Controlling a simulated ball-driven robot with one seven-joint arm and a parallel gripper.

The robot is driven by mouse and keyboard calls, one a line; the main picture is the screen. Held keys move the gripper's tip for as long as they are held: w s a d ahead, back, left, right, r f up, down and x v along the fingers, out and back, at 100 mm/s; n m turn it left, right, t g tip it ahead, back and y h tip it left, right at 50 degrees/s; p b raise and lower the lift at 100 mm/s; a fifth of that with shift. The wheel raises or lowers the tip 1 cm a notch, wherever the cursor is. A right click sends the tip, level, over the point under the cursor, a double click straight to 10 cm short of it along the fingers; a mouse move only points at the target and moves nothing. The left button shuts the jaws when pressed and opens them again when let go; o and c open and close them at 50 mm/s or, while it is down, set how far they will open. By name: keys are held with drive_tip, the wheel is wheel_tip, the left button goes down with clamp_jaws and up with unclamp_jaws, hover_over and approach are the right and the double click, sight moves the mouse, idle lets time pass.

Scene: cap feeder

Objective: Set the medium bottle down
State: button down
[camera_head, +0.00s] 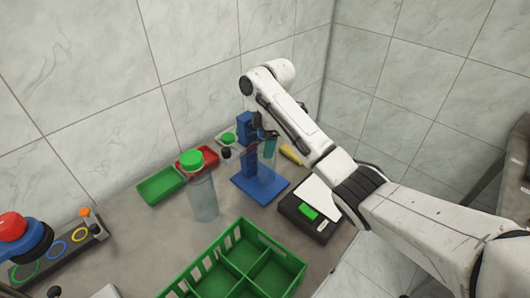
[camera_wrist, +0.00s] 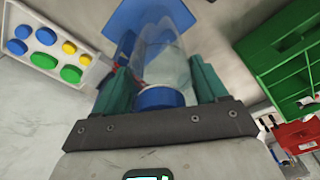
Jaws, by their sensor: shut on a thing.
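The medium bottle (camera_wrist: 160,55) is clear, with a blue cap (camera_wrist: 160,98) at its near end. In the wrist view it lies between the two teal fingers of my gripper (camera_wrist: 162,78), which is shut on it. In the head view my gripper (camera_head: 268,147) is beside the blue stand (camera_head: 250,140), and my arm and the stand hide most of the held bottle. The stand's blue base plate (camera_head: 262,187) lies below, and a blue plate (camera_wrist: 145,14) shows beyond the bottle in the wrist view. I cannot tell whether the bottle touches anything underneath.
A clear bottle with a green cap (camera_head: 203,198) stands left of the stand. A green divided crate (camera_head: 236,232) is in front, a black scale (camera_head: 306,222) at right. Green (camera_head: 160,187) and red (camera_head: 211,155) trays lie behind. The wrist view shows a white cap tray (camera_wrist: 90,75).

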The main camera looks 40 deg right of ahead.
drive_tip(key=shift+w+f+p, duration=0.2)
drive_tip(key=shift+f+p, duration=0.25)
drive_tip(key=shift+f, duration=1.3)
drive_tip(key=shift+f, duration=0.15)
drive_tip(key=shift+c, duration=1.5)
unclamp_jaws()
drive_tip(key=r, duration=0.4)
drive_tip(key=d+r+p, duration=0.1)
drive_tip(key=r, duration=0.7)
drive_tip(key=shift+s+d+r, duration=0.1)
drive_tip(key=shift+s+d, duration=0.05)
drive_tip(key=shift+s, duration=0.25)
